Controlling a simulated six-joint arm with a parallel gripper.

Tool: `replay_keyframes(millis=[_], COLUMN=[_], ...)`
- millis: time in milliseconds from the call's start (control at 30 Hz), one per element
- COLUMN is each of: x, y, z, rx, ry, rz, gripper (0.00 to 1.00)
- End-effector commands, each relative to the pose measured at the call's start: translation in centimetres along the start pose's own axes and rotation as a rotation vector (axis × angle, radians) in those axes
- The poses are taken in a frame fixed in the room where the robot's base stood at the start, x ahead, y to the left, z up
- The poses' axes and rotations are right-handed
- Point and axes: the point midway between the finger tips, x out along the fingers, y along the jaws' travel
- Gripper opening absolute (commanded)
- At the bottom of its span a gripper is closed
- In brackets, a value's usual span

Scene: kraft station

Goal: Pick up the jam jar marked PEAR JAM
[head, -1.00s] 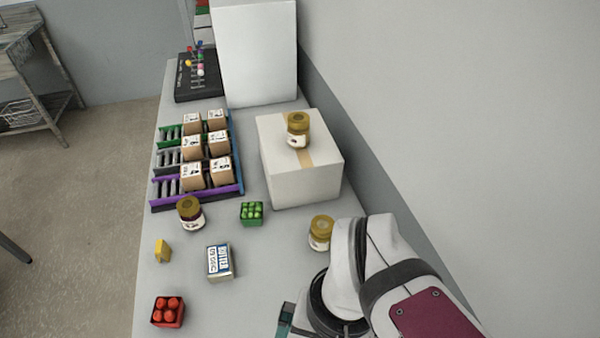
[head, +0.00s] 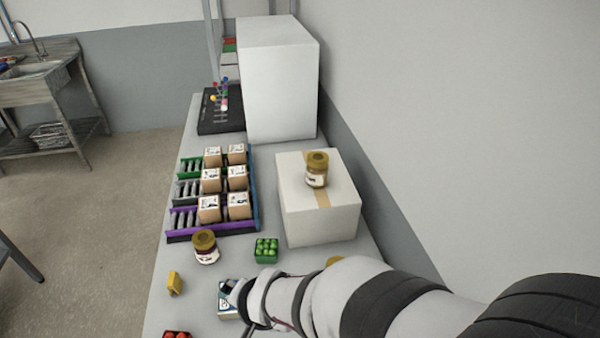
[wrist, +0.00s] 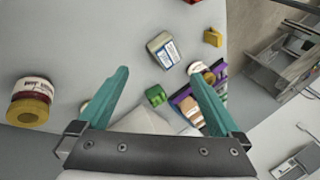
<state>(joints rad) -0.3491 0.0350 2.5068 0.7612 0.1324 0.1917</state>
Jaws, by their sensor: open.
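Three gold-lidded jam jars show in the head view; I cannot read their labels. One jar (head: 316,170) stands on a white carton (head: 320,218). Another jar (head: 205,248), with dark contents, stands on the table in front of the rack. Only the lid of the third jar (head: 334,261) shows above my arm. In the wrist view one jar (wrist: 31,101) lies to the left, outside my fingers, and another jar (wrist: 198,67) shows at the right fingertip, partly covered. My gripper (wrist: 160,77) is open, with nothing held between its teal fingers.
A rack (head: 183,219) holds several small boxes. A tall white box (head: 277,85) stands at the back, near the wall.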

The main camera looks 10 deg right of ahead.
Motion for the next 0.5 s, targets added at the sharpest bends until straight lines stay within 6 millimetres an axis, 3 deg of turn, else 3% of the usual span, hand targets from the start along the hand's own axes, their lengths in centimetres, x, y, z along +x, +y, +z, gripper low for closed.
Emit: replay_keyframes(millis=[33,100,167,300,500], x=[2.7,5.3,6.2,5.0,3.7], y=[0.5,2.3,4.6,8.9,10.7], z=[-0.6,-2.5,-3.9,-5.7,-7.2], rx=[0.029,0.062,0.051,-0.063,-0.154], ry=[0.091,0.285,0.455,0.769,0.922], rz=[0.037,0.118,0.213,0.411,0.515], gripper=[1.00,1.00,1.00,1.00,1.00])
